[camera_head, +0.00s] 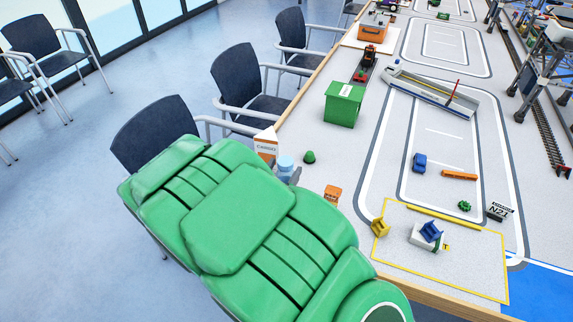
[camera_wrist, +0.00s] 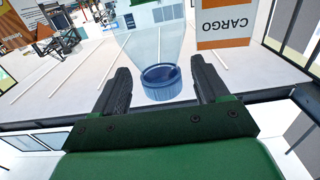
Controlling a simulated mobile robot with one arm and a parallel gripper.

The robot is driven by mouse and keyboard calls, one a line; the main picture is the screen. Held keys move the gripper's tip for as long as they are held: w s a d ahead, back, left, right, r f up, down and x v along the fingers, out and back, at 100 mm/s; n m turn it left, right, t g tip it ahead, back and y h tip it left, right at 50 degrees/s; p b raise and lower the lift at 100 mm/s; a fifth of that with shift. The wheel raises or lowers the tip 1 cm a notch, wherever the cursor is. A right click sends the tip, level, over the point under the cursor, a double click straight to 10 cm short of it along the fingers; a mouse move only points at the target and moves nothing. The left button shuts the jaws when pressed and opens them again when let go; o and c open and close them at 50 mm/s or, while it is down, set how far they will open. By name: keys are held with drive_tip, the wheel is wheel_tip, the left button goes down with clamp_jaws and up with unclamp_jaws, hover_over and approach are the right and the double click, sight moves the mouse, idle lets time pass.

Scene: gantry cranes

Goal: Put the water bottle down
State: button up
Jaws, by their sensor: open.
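The water bottle (camera_wrist: 161,80) is clear and bluish with a ribbed blue cap. In the wrist view its cap end is nearest me, between the two spread black fingers of my gripper (camera_wrist: 160,68), with gaps visible on both sides. My gripper is open. In the head view the bottle (camera_head: 286,163) shows at the left edge of the table (camera_head: 345,205), beside an orange and white carton, partly hidden by my green arm. It looks upright; its base is hidden. My fingers are hidden in the head view.
The orange and white CARGO carton (camera_wrist: 226,24) stands close to the bottle. A small green object (camera_head: 309,157), an orange block (camera_head: 333,193) and a green container (camera_head: 344,104) are nearby on the table. Chairs (camera_head: 240,80) line its left side.

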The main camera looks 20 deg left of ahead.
drive_tip(key=s, duration=0.8)
drive_tip(key=shift+s, duration=0.15)
idle(0.5)
drive_tip(key=w+f+m+g+y, duration=0.1)
drive_tip(key=w+m+g+y, duration=0.3)
drive_tip(key=g, duration=0.5)
drive_tip(key=s+d+r+n+g, duration=0.2)
drive_tip(key=d+r+g, duration=0.1)
drive_tip(key=d+r, duration=0.3)
drive_tip(key=s+d+r+n+g, duration=0.2)
drive_tip(key=d+r, duration=0.2)
drive_tip(key=d, duration=0.4)
drive_tip(key=s+d+r+g+h, duration=0.2)
drive_tip(key=s+d+r, duration=0.1)
drive_tip(key=s+d, duration=0.6)
drive_tip(key=s+d+r+g+h, duration=0.1)
drive_tip(key=s+d+r+g, duration=0.2)
drive_tip(key=s+d, duration=0.7)
drive_tip(key=d, duration=0.6)
drive_tip(key=shift+d+r+g+h, duration=0.25)
drive_tip(key=shift+g+h, duration=0.05)
drive_tip(key=shift+h, duration=0.1)
